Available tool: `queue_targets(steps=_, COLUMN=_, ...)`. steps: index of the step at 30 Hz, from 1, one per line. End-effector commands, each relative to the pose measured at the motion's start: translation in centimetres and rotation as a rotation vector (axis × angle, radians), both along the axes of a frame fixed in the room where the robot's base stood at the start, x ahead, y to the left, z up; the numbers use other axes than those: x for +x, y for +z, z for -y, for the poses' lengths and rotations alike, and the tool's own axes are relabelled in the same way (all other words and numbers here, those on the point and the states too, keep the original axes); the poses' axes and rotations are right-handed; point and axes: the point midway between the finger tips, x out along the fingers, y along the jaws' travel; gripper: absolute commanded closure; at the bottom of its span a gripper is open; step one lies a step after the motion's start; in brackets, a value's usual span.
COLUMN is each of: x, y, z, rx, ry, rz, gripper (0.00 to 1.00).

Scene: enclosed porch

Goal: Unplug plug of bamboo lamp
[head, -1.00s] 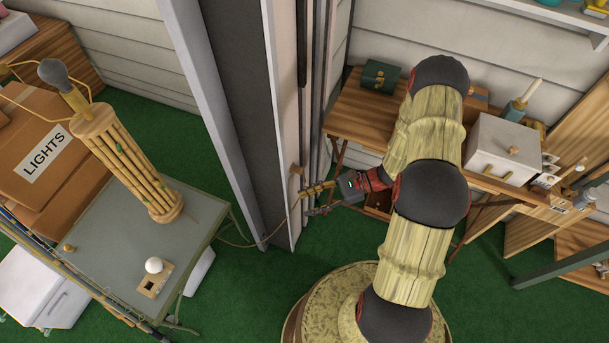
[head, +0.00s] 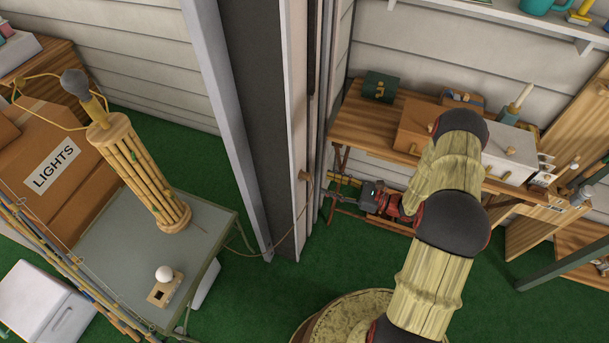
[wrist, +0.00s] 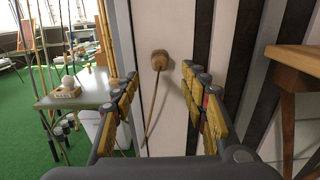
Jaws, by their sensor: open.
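The bamboo lamp (head: 143,175), a bundle of upright canes with a dark rounded top, stands on a grey table at left in the head view. A small tan plug (head: 304,176) sits on the face of the white post, its thin cord running down towards the table. In the wrist view the plug (wrist: 160,60) is between and beyond my fingertips, with its cord hanging below. My gripper (head: 333,184) is open and empty, to the right of the post and apart from the plug. How the plug meets the post is hidden behind its round body.
The grey table (head: 205,225) also bears a small wooden block with a white ball (head: 164,274). The post (head: 297,120) stands between the table and my arm. A wooden desk (head: 360,125) with a green box (head: 381,86) is behind my gripper. Green floor is open below.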

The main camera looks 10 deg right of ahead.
Motion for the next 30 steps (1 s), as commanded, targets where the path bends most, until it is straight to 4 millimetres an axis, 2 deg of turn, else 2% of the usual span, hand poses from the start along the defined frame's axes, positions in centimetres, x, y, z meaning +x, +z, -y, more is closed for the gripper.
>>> queue_targets(steps=18, x=4.1, y=0.0, z=-5.9, rx=-0.001, ry=0.003, rz=-0.001, gripper=0.56)
queue_targets(steps=24, x=4.9, y=0.0, z=-6.9, rx=-0.001, ry=0.002, rz=-0.001, gripper=0.56)
queue_targets(steps=30, x=5.1, y=0.0, z=-7.1, rx=-0.001, ry=0.001, rz=-0.001, gripper=0.56)
